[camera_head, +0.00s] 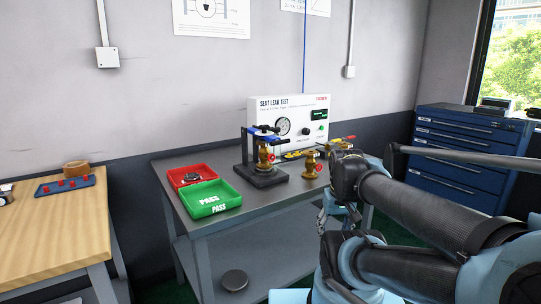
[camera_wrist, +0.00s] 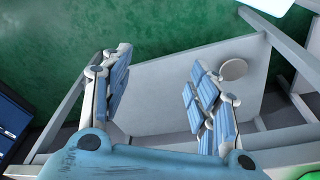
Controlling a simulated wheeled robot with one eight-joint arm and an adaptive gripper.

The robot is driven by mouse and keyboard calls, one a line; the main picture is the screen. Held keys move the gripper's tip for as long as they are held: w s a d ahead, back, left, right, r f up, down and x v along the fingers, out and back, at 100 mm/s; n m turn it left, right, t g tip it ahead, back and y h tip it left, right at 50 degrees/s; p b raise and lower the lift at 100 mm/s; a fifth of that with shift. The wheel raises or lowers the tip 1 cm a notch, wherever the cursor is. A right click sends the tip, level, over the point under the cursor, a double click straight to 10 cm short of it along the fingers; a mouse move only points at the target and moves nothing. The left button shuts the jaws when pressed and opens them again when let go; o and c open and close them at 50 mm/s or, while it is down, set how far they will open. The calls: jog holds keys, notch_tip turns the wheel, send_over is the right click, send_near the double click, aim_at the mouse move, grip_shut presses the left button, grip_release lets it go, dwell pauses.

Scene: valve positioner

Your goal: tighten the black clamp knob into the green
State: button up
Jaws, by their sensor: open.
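The clamp fixture (camera_head: 262,177) stands on the grey test bench, with a black base, posts and a top bar with blue parts. A brass valve (camera_head: 263,155) with a red part sits upright in it. The black clamp knob is too small to make out for sure at the top of the fixture, and no green mark can be told there. My gripper (camera_wrist: 160,78) is open and empty in the wrist view, its fingers apart above the bench's lower shelf. In the head view it hangs at the bench's right front, right of and below the fixture, partly hidden by my arm.
A second brass valve (camera_head: 310,166) stands right of the fixture. The white seat leak test panel (camera_head: 262,112) is behind. A red tray (camera_head: 177,179) and green PASS tray (camera_head: 211,201) lie left. A grey disc (camera_wrist: 233,69) rests on the lower shelf. The bench front is clear.

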jog(key=w+a+r+n, duration=0.1)
jog(key=w+r, duration=0.3)
jog(key=r, duration=0.3)
jog(key=w+a+r+n, duration=0.1)
jog(key=w+a+r, duration=0.1)
jog(key=w+r, duration=0.45)
notch_tip(320, 180, up, 30)
jog(key=n+g, duration=0.2)
jog(key=n, duration=0.6)
send_over(264, 129)
jog(key=w, duration=0.2)
jog(key=f, duration=1.6)
jog(key=shift+w+f, duration=0.2)
jog(key=shift+c, duration=0.5)
jog(key=c, duration=1)
